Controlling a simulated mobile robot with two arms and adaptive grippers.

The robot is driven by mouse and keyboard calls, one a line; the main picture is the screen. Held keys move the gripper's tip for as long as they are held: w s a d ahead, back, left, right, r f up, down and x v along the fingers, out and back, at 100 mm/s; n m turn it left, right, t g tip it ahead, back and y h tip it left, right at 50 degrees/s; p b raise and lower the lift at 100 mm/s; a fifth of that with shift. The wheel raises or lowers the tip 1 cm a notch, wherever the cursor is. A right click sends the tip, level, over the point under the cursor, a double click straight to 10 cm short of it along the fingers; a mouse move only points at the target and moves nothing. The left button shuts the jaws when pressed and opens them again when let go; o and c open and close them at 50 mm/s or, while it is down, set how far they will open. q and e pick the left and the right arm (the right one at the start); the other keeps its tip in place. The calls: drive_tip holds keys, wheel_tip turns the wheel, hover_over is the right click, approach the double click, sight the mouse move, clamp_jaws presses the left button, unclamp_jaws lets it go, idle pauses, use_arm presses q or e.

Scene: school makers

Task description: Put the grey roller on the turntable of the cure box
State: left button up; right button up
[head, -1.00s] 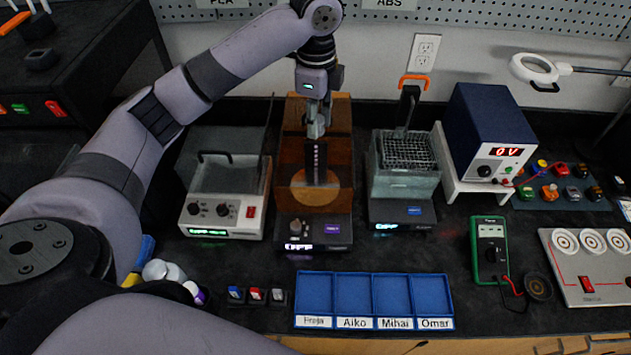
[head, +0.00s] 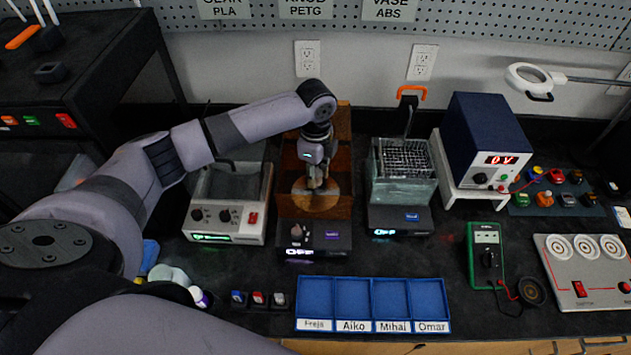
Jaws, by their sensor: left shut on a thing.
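The cure box (head: 345,165) is the amber-walled box at the middle back, with a dark front base. Its turntable (head: 301,203) is a round tan disc inside. My left gripper (head: 316,186) reaches down into the box, over the disc. It is shut on the grey roller, which is small and mostly hidden by the fingers and blends with them. I cannot tell whether the roller touches the disc. My right gripper is not in view.
A grey machine with knobs (head: 226,228) stands left of the cure box, and a clear tank with a wire basket (head: 402,185) stands right. A blue four-name tray (head: 372,283) lies in front. The cure box walls stand close around my gripper.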

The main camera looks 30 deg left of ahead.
sight(316, 192)
use_arm(q)
wheel_tip(316, 192, down, 4)
drive_tip(key=shift+s+r+p, duration=0.1)
drive_tip(key=shift+r+p, duration=0.1)
drive_tip(key=shift+p, duration=0.1)
drive_tip(key=shift+f, duration=0.3)
drive_tip(key=shift+f, duration=0.1)
drive_tip(key=o, duration=0.9)
drive_tip(key=shift+c, duration=0.2)
wheel_tip(316, 192, up, 12)
drive_tip(key=shift+r+b, duration=0.15)
drive_tip(key=shift+b, duration=1.05)
